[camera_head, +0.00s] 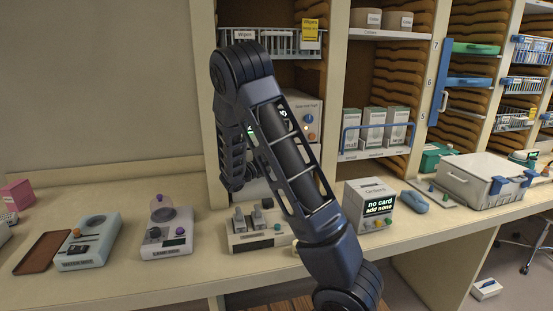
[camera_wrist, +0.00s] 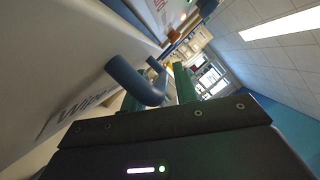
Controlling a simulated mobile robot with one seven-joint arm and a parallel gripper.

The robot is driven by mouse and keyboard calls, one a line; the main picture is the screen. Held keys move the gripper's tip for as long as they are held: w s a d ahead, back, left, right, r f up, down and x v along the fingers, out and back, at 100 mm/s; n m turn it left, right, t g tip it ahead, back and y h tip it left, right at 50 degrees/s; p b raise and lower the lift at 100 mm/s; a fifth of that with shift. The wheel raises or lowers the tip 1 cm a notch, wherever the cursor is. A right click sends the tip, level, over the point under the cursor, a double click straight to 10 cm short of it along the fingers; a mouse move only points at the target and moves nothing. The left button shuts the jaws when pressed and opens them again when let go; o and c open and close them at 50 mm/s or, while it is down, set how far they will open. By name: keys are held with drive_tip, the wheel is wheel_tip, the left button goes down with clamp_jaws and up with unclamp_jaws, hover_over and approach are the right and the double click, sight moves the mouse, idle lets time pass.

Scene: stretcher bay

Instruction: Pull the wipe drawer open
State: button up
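The wipe drawer (camera_wrist: 75,60) fills the left of the wrist view as a pale front with a partly visible "Wip" label, seen at a steep slant. A blue bent bar handle (camera_wrist: 138,82) stands out from it. My gripper (camera_wrist: 160,92) has green fingers spread apart, one on each side of the handle's outer part. A narrow gap seems to show between the handle and the right finger; contact with the left finger is unclear. In the head view my dark arm covers the gripper and most of the drawer, so how far it is open cannot be told.
A wire basket (camera_head: 268,42) with "Wipes" labels hangs above. On the counter stand a grey device (camera_head: 88,242), a domed device (camera_head: 167,235), a switch box (camera_head: 258,236), a "no card" box (camera_head: 369,206) and a lidded case (camera_head: 470,182). The counter front at left is bare.

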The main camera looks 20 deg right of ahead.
clamp_jaws()
drive_tip(key=s, duration=1.5)
drive_tip(key=shift+o, duration=1.1)
unclamp_jaws()
drive_tip(key=shift+a, duration=0.1)
drive_tip(key=v, duration=1)
drive_tip(key=shift+a, duration=0.35)
drive_tip(key=shift+s, duration=0.1)
